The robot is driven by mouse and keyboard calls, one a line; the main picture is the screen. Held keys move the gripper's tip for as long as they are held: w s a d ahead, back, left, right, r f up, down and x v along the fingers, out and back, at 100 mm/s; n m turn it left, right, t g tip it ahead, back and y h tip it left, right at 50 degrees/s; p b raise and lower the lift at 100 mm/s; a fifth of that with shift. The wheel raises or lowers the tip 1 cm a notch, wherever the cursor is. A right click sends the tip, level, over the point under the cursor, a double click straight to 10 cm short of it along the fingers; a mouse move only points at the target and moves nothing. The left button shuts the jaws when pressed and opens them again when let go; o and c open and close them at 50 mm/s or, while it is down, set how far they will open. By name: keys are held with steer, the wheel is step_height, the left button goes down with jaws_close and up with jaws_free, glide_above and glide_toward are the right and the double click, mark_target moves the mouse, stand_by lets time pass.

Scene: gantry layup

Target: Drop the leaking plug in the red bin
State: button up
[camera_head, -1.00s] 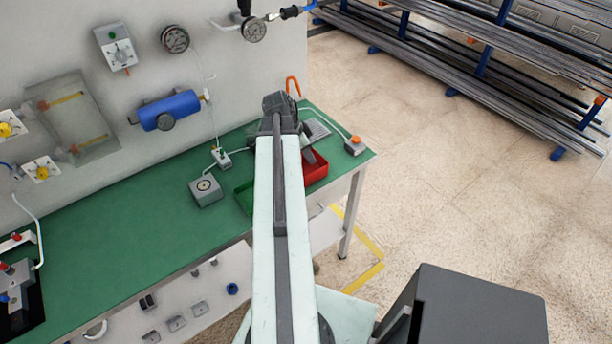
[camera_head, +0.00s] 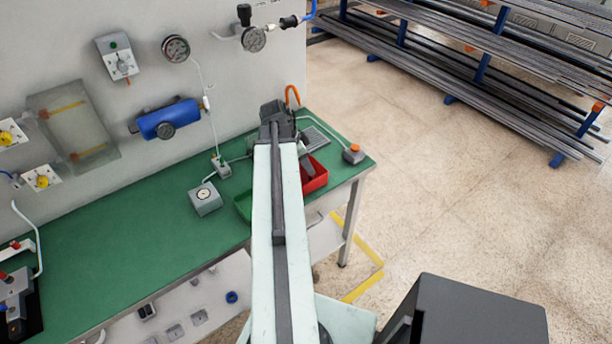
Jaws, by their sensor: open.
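The red bin (camera_head: 319,182) stands on the green bench near its right end, partly hidden behind my arm. My gripper (camera_head: 307,168) hangs down from the dark wrist at the far end of my arm, and its visible part shows over the red bin's left side. It is open; my arm hides part of it. I cannot make out the leaking plug; it may be hidden by my arm or the bin walls.
A green bin (camera_head: 243,206) stands left of my arm, partly hidden. Pipe racks (camera_head: 480,70) stand at the right.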

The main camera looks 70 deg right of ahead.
steer(key=p+v, duration=0.4)
steer(key=v, duration=0.2)
steer(key=shift+p, duration=0.35)
steer(key=shift+r, duration=0.1)
